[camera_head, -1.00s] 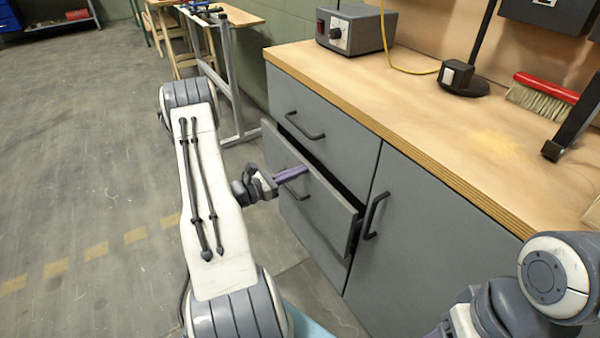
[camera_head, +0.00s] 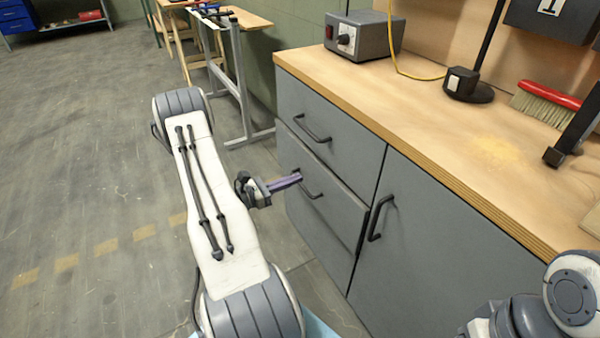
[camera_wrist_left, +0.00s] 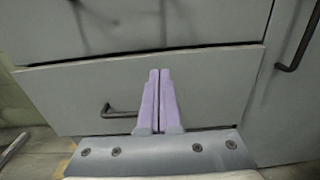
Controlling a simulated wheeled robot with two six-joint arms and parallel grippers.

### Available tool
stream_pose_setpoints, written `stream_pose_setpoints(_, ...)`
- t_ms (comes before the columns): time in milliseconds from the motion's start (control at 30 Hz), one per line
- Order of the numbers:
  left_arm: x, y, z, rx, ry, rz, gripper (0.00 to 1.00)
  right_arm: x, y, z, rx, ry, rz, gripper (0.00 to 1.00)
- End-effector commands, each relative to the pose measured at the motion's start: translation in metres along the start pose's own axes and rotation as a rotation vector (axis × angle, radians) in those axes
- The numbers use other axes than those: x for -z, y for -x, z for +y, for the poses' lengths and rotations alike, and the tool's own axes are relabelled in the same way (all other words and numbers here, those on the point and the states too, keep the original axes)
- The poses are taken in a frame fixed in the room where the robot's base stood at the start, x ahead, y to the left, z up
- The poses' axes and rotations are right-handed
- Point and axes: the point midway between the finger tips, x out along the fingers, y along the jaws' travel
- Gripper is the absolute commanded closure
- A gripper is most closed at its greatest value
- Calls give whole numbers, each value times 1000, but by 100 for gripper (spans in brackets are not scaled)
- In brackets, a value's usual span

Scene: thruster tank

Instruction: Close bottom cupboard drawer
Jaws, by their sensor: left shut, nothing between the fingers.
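The bottom cupboard drawer (camera_head: 325,220) has a grey front with a dark bar handle (camera_head: 310,186). Its front stands slightly proud of the cupboard, with only a thin edge showing. The drawer above it (camera_head: 330,115) looks closed. My left gripper (camera_head: 298,177) is shut and empty, its purple fingers pointing at the drawer front beside the handle. In the left wrist view the fingers (camera_wrist_left: 159,75) lie over the bottom drawer front (camera_wrist_left: 220,90), right of its handle (camera_wrist_left: 118,112). They are at or very close to the front; exact contact is unclear. My right gripper is out of view.
A cupboard door (camera_head: 430,240) with a bar handle is right of the drawers. The wooden worktop (camera_head: 450,130) carries a grey control box (camera_head: 363,38), a lamp base (camera_head: 468,88) and a red brush (camera_head: 548,98). Open floor (camera_head: 80,180) lies to the left.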

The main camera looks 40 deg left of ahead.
Motion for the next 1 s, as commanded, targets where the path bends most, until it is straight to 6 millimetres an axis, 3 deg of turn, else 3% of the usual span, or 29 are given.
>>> stream_pose_setpoints(100, -1, 36, 6, -19, -1, 0, 100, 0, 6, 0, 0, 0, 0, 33)
stream_pose_setpoints(200, -1, 54, 6, -20, 0, -1, 100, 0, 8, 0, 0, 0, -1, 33)
stream_pose_setpoints(400, -2, 72, 5, -12, -1, 4, 100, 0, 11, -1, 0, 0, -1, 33)
stream_pose_setpoints(533, -19, 63, 6, 45, 12, 118, 100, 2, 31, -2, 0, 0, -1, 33)
stream_pose_setpoints(633, -39, 50, 13, 97, 27, 314, 100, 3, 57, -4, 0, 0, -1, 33)
stream_pose_setpoints(800, -71, 40, 39, 68, 19, 631, 100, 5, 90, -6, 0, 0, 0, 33)
stream_pose_setpoints(1000, -86, 37, 60, -5, 1, 782, 100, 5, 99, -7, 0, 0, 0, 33)
